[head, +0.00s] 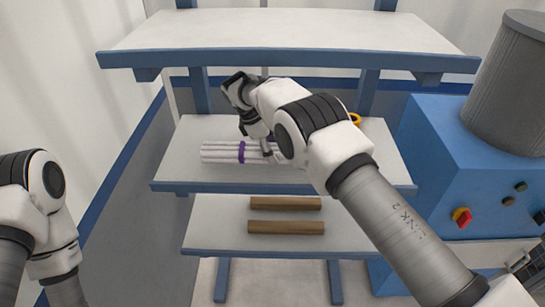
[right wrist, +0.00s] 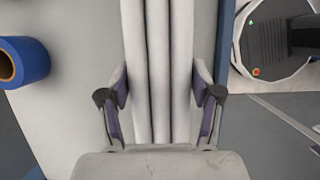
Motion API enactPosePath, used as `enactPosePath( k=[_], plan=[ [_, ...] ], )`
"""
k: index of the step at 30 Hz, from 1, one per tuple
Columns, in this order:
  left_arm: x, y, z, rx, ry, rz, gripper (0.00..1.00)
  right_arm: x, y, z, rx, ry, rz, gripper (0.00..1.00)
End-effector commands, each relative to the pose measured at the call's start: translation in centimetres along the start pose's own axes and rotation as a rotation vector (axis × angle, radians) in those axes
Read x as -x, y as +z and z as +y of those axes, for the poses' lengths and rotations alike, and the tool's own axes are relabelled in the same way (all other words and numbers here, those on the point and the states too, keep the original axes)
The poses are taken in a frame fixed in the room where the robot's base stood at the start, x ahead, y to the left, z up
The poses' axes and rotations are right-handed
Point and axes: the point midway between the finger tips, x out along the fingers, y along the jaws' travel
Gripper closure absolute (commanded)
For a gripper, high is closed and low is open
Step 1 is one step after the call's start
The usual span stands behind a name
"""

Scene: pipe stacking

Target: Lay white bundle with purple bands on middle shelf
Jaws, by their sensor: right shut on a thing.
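The white bundle (head: 222,153) of pipes shows a purple band (head: 241,152) in the head view. It lies lengthwise along the middle shelf (head: 180,172), at or just above its surface; I cannot tell if it touches. My right gripper (head: 266,148) is shut on the bundle from above. In the right wrist view the white pipes (right wrist: 159,60) run between the two fingers of the right gripper (right wrist: 160,88). My right forearm hides the bundle's right end in the head view. My left arm is at the left edge, its gripper out of sight.
The top shelf (head: 280,30) is empty and overhangs behind my right arm. Two brown bars (head: 286,227) lie on the lower shelf (head: 215,238). A yellow ring (head: 355,119) is on the middle shelf's back right. A blue roll (right wrist: 22,62) shows in the wrist view. A blue machine (head: 440,150) stands right.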

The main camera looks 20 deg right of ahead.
Motion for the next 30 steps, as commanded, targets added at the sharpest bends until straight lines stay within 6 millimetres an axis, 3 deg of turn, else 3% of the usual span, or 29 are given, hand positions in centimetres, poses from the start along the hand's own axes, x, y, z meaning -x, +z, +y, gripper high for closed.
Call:
enactPosePath(
  k=[3,6,15,16,18,30],
  plan=[
    [1.5,0.0,0.0,0.0,0.0,0.0,0.11,-1.9,-0.7,-0.1,0.001,-0.005,-0.001,0.94],
    [1.7,0.0,0.0,0.0,0.0,0.0,0.11,-3.0,-1.1,0.0,0.0,-0.001,-0.001,0.94],
    [1.0,0.0,0.0,0.0,0.0,0.0,0.11,-3.5,-1.4,0.0,0.0,0.0,-0.001,0.94],
    [1.0,0.0,0.0,0.0,0.0,0.0,0.11,-3.5,-1.4,-0.1,0.0,-0.001,-0.001,0.33],
    [1.2,0.0,0.0,0.0,0.0,0.0,0.11,-3.4,-1.3,-0.1,0.0,-0.001,-0.001,0.11],
    [1.4,0.0,0.0,0.0,0.0,0.0,0.11,-2.9,-1.2,0.0,0.0,0.0,0.0,0.11]
  ],
)
